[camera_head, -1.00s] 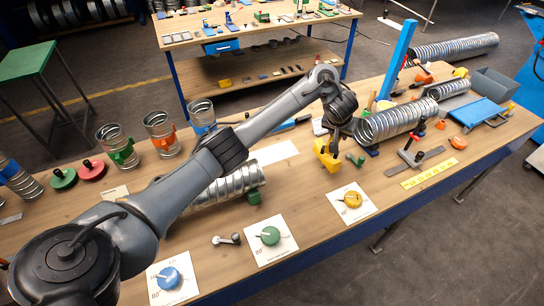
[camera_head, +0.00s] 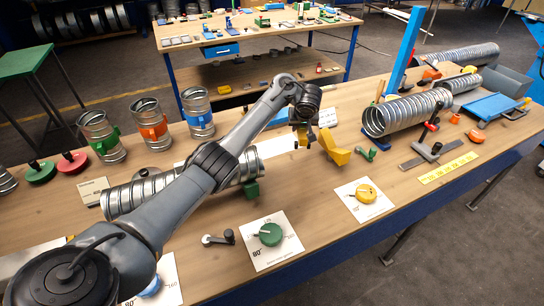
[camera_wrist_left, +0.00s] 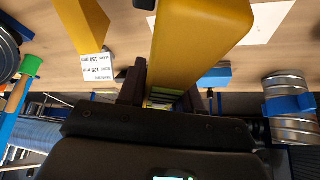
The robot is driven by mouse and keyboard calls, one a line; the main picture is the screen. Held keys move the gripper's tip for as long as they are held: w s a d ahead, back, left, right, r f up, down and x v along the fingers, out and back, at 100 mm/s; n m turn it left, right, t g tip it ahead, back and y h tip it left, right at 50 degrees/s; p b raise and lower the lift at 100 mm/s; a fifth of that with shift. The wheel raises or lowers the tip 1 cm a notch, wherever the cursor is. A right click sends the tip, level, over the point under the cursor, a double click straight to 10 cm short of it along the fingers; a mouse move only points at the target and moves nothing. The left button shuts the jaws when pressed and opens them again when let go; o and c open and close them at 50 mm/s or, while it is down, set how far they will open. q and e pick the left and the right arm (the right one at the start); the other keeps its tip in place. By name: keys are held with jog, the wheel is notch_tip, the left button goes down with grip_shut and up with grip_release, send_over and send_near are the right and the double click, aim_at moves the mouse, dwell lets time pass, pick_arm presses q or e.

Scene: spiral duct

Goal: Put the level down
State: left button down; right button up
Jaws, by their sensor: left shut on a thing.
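My left gripper (camera_head: 303,122) is above the workbench, left of a yellow V-shaped stand (camera_head: 335,148). It is shut on a yellow block, which I take to be the level (camera_head: 302,139). Only a small part of the level shows below the fingers in the head view. In the left wrist view the level (camera_wrist_left: 195,40) is large and runs away from between the dark fingers (camera_wrist_left: 165,95). The head view does not show clearly whether the level touches the bench. My right gripper is not in view.
A lying spiral duct (camera_head: 400,113) is to the right of the stand. Three upright ducts, including one with a blue clamp (camera_head: 198,120), stand at the left back. Another duct (camera_head: 135,195) lies under my arm. Dial cards, one with a green knob (camera_head: 270,234), lie along the front.

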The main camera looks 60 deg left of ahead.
pick_arm(q)
jog(key=shift+a+f, duration=0.2)
jog(key=shift+f, duration=0.25)
jog(key=b, duration=0.4)
send_over(272, 143)
jog(key=s+d, duration=0.1)
jog(key=d, duration=0.1)
jog(key=f, duration=0.7)
jog(key=shift+a, duration=0.2)
jog(key=shift+f+b, duration=0.8)
jog(key=shift+f, duration=1.25)
jog(key=shift+r, duration=0.1)
